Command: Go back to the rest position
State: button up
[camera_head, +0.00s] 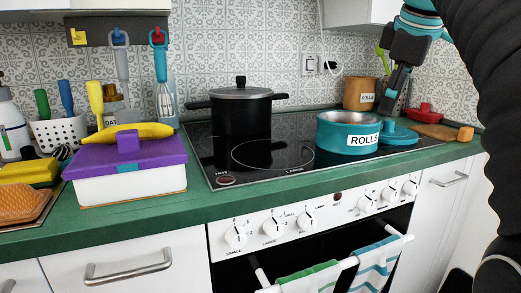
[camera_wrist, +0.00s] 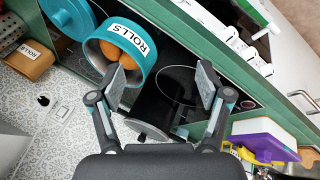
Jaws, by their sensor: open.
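My gripper (camera_head: 388,100) is open and empty in the head view, raised above the back right of the hob behind the teal pot. In the wrist view its two fingers (camera_wrist: 160,84) are spread wide with nothing between them. The teal pot (camera_head: 328,133) labelled ROLLS stands uncovered on the right of the hob. In the wrist view the pot (camera_wrist: 140,38) shows orange-brown rolls (camera_wrist: 122,66) inside, partly hidden by a finger.
A black lidded pot (camera_head: 241,113) stands at the back left of the hob. A teal lid (camera_head: 398,135) lies right of the teal pot. A tan ROLLS canister (camera_head: 359,91) stands behind. A purple-lidded box (camera_head: 130,183) with a banana (camera_head: 131,133) sits left. Towels (camera_head: 377,261) hang on the oven rail.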

jog(key=s+a+f+m, duration=0.2)
jog(key=s+f, duration=0.4)
jog(key=f, duration=0.6)
jog(key=s+a+f+m, duration=0.3)
jog(key=s+f+m, duration=0.2)
jog(key=f, duration=0.7)
jog(key=s+a+f+m, duration=0.3)
jog(key=s+f, duration=0.5)
jog(key=f, duration=0.3)
jog(key=shift+a+f+m, duration=0.15)
jog(key=shift+f+m, duration=0.25)
